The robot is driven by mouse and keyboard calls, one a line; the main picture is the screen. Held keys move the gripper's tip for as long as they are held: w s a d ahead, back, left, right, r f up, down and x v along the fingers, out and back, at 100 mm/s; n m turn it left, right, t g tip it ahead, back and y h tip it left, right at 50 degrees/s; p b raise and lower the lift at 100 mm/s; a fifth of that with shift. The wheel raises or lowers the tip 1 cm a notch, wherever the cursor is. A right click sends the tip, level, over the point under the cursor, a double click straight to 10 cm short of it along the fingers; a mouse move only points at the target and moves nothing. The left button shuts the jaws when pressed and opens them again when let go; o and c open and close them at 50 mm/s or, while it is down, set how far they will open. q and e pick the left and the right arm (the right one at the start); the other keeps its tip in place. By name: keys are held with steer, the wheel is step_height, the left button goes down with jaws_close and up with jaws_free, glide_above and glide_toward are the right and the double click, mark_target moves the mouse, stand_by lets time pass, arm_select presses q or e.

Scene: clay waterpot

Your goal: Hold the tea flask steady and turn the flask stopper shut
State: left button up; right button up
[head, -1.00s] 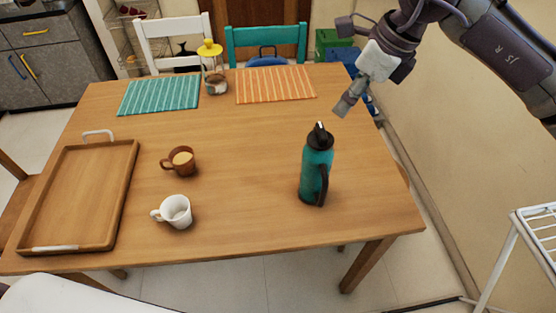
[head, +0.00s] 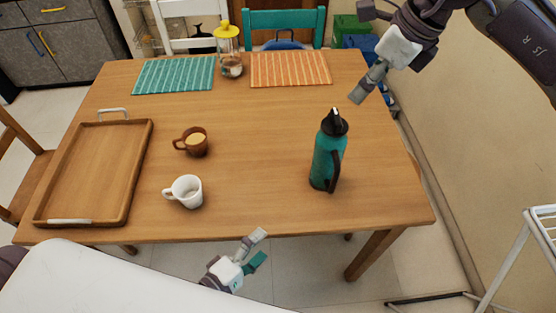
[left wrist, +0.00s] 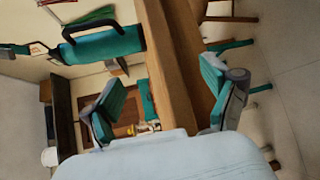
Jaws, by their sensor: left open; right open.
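The teal tea flask (head: 327,163) stands upright on the right part of the wooden table, its dark handle facing right. Its black flask stopper (head: 335,122) sits on top. My left gripper (head: 259,248) is low at the table's front edge, left of the flask and well apart from it. Its two fingers are spread and empty in the left wrist view (left wrist: 168,100). A teal shape with a dark loop shows there too; I cannot tell whether it is the flask. My right gripper (head: 362,88) hangs above and behind the flask, to its right, open and touching nothing.
On the wooden table (head: 258,185) are a brown cup (head: 196,148), a white mug (head: 188,192), a wooden tray (head: 90,175), two striped placemats and a yellow-topped jar (head: 231,68). The table around the flask is clear. A white rack (head: 520,245) stands at right.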

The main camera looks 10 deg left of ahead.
arm_select(q)
step_height(320, 180, up, 7)
steer(key=w+t+h, duration=0.1)
steer(key=w+t, duration=0.1)
steer(key=m+g+h, duration=0.6)
steer(key=m+g, duration=0.1)
steer(key=m, duration=1.2)
glide_toward(327, 164)
steer(key=s, duration=0.3)
steer(key=w+a+m+g+y, duration=0.2)
steer(key=w+m+y, duration=0.1)
steer(key=w+m, duration=0.35)
steer(key=shift+m+g, duration=0.3)
steer(key=shift+m, duration=0.15)
steer(key=x, duration=1.3)
steer(key=shift+s+d+f, duration=0.1)
steer(key=shift+d+f, duration=0.1)
steer(key=shift+c, duration=0.2)
